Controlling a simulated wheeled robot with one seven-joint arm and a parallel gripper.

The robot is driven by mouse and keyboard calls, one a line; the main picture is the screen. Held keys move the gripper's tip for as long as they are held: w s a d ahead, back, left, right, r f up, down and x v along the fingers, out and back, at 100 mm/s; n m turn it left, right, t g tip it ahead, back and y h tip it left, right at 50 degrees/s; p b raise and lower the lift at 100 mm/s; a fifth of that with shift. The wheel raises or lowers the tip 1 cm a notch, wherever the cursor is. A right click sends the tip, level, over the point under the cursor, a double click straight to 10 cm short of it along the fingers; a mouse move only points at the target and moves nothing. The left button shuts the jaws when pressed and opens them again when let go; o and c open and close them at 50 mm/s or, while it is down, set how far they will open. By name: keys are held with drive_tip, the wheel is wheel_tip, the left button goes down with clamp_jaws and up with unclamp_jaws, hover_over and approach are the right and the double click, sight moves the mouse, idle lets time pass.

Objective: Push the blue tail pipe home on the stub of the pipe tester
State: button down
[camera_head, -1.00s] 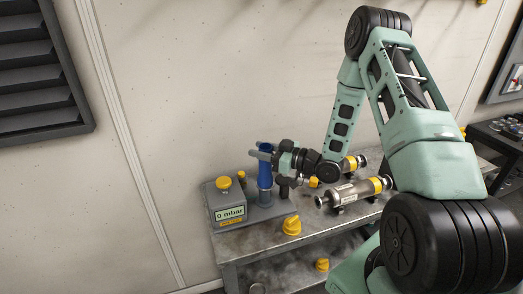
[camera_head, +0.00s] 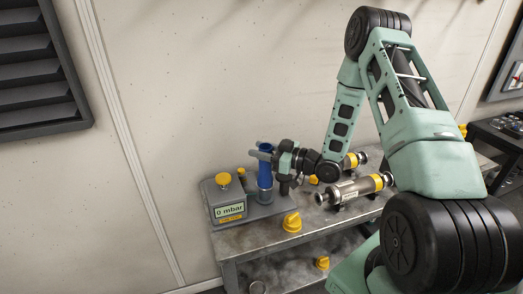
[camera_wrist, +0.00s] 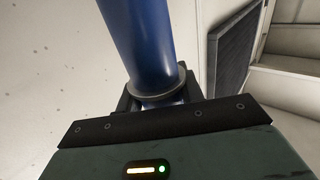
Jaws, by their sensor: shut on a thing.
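The blue tail pipe (camera_head: 265,174) stands upright on the right part of the pipe tester (camera_head: 228,208). The tester is a grey box on a plate and its display reads 0 mbar. My gripper (camera_head: 273,158) is shut on the upper part of the pipe, coming from the right. In the wrist view the blue pipe (camera_wrist: 143,45) runs through a grey collar (camera_wrist: 160,82) by the dark jaws. The pipe's lower end is at the stub; the stub is mostly hidden, and I cannot tell how deep the pipe sits.
The tester stands at the left end of a metal bench (camera_head: 262,237). A yellow knob-like cap (camera_head: 291,222) lies in front of it. A metal cylinder with a yellow band (camera_head: 352,188) lies to the right, with another behind it. The wall is close behind.

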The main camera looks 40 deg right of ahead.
drive_tip(key=shift+f+b, duration=0.4)
drive_tip(key=shift+f, duration=0.1)
idle(0.4)
drive_tip(key=c, duration=0.8)
unclamp_jaws()
drive_tip(key=b+v, duration=0.4)
drive_tip(key=v, duration=1.3)
drive_tip(key=shift+s+d, duration=0.15)
